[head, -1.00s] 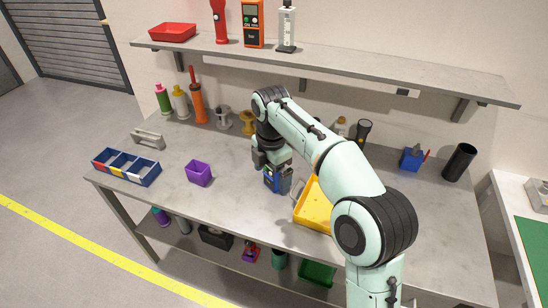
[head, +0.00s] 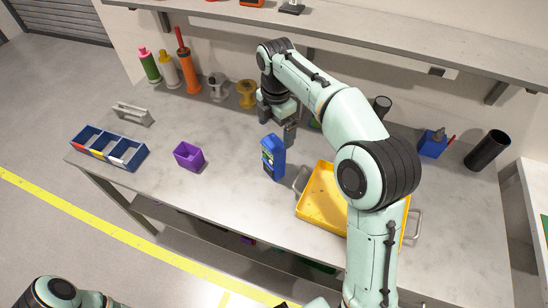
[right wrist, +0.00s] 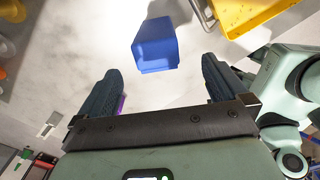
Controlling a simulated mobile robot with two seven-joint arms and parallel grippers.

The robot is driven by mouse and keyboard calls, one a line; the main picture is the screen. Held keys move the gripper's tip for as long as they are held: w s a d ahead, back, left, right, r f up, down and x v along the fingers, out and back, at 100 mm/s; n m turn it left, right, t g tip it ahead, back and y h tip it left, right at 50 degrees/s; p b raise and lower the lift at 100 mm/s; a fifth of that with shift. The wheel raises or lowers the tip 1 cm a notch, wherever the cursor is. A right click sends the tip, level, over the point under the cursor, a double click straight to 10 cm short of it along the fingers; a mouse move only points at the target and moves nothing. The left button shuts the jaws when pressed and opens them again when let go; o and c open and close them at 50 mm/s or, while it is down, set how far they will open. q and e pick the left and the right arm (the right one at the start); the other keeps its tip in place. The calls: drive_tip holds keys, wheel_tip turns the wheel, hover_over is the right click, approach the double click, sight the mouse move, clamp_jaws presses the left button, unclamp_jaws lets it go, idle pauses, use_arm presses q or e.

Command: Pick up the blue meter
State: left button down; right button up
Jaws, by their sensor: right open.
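The blue meter (head: 273,157) stands upright on the grey workbench, between the purple bin and the yellow tray. My right gripper (head: 278,122) is open and empty, just behind and above the meter in the head view. In the right wrist view the meter (right wrist: 157,45) shows as a plain blue block ahead of the two spread dark fingers, roughly between their lines and apart from them. My left gripper is not in view; only parts of my left arm show at the bottom left of the head view.
The yellow tray (head: 322,209) lies close to the right of the meter. A purple bin (head: 188,156) and a blue divided box (head: 108,148) stand to the left. Bottles and spools line the back. A shelf (head: 400,53) overhangs the rear. Bench in front of the meter is clear.

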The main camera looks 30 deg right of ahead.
sight(274, 142)
wheel_tip(274, 142, down, 3)
drive_tip(key=shift+w+f, duration=0.1)
drive_tip(key=shift+f, duration=0.4)
drive_tip(key=f, duration=0.2)
drive_tip(key=f+b, duration=0.1)
drive_tip(key=f, duration=0.1)
drive_tip(key=shift+w+a+f, duration=0.1)
drive_tip(key=shift+w+f, duration=0.1)
drive_tip(key=shift+f, duration=0.2)
drive_tip(key=c, duration=1.5)
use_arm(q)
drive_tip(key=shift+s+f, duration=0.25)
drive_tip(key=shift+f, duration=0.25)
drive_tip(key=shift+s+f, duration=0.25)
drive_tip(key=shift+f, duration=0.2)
use_arm(e)
drive_tip(key=shift+r, duration=0.15)
